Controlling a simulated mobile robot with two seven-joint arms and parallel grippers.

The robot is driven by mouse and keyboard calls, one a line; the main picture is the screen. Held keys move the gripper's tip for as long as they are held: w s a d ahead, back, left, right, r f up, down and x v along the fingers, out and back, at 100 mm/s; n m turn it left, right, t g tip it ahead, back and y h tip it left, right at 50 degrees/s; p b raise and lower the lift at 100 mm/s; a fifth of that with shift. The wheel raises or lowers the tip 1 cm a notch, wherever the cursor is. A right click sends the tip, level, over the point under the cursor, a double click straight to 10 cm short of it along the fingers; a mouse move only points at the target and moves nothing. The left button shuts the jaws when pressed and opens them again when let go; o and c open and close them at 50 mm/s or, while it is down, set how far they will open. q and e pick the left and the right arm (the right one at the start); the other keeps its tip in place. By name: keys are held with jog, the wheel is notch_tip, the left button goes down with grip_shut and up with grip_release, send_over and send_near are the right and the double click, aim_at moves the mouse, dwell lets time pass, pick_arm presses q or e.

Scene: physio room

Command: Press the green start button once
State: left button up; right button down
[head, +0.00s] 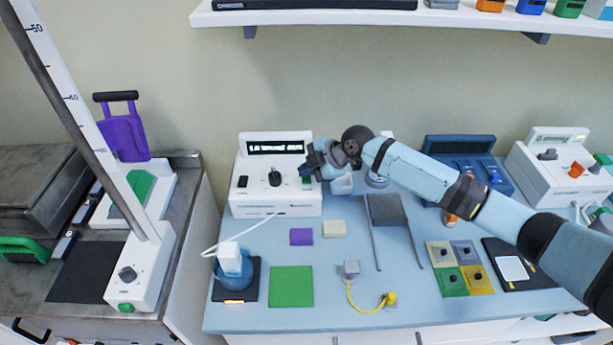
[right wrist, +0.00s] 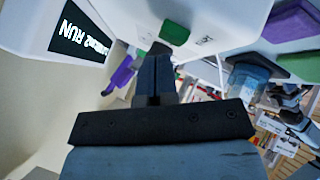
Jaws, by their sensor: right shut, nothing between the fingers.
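A white ultrasound-type unit (head: 250,202) stands at the back left of the light blue table. Its lit display (head: 275,147) ends in "RUN", which reads clearly on the display (right wrist: 82,35) in the right wrist view. A black knob (head: 275,177) and a black switch (head: 242,181) are on its front. My right gripper (head: 307,171) is shut and empty at the unit's right front. Green of the start button (right wrist: 145,40) shows just beyond the fingertips (right wrist: 155,58). The fingers partly cover it, and I cannot tell whether they touch it. My left gripper is not in view.
A blue cup (head: 228,288) with a white probe stands on a dark pad at front left. A green pad (head: 291,287), a purple pad (head: 301,237) and a cream pad (head: 333,229) lie in front of the unit. A white shelf (head: 400,18) hangs above.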

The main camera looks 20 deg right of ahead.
aim_at(307, 180)
jog(key=shift+r, duration=0.3)
jog(key=shift+r+p, duration=1.7)
jog(key=shift+r, duration=0.8)
